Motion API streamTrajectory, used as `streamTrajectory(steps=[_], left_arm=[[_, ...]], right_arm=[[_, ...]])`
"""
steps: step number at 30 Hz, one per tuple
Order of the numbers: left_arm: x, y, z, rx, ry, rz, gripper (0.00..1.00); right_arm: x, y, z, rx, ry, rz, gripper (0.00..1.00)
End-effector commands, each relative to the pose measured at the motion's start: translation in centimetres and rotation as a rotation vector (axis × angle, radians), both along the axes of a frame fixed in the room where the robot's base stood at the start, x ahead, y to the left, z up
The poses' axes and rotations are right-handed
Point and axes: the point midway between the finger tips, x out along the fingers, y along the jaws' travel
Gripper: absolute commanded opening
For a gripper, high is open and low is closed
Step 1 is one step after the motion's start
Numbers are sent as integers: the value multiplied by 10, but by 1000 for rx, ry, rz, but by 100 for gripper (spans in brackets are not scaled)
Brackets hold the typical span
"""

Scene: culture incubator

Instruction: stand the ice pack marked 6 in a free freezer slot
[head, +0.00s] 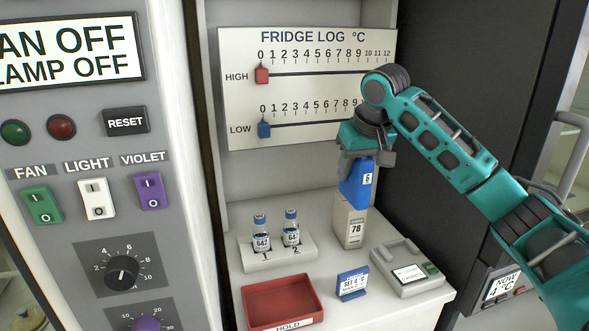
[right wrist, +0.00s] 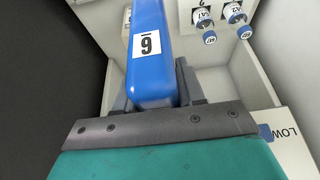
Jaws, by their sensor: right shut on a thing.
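The pack hangs upright in front of the back wall, just above a pale box marked 78 (head: 350,226). I cannot tell whether the pack touches that box. In the right wrist view the blue pack (right wrist: 149,65) stands between the fingers, its label upside down. No freezer slot can be made out in these views. My left gripper is not in view.
On the shelf are a white rack (head: 277,257) with two vials, a red HOLD tray (head: 283,306), a small blue sign (head: 352,284) and a grey device (head: 407,268). A switch panel (head: 90,170) stands at left. A fridge log board (head: 305,90) hangs behind.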

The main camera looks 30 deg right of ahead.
Motion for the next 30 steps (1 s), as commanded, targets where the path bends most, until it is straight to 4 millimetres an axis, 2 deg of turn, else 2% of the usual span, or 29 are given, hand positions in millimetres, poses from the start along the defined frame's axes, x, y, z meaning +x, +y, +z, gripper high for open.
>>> streamTrajectory(steps=[6, 10, 14, 17, 21, 24, 27, 30], left_arm=[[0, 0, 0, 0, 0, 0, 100], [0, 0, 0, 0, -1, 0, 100], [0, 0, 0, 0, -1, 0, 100], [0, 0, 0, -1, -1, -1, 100], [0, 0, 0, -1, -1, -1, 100], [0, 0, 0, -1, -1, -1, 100], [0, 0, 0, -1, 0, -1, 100], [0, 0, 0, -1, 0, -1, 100]], right_arm=[[0, 0, 2, 0, -2, 0, 0], [0, 18, -10, -1, -1, 19, 0], [-6, 64, -39, 2, 2, 65, 0], [-17, 110, -64, 3, 1, 114, 0], [-40, 169, -92, 4, -1, 178, 0], [-58, 202, -105, 6, -3, 216, 0], [-72, 224, -112, 4, -3, 241, 0], [-81, 236, -117, 5, -3, 253, 0]])
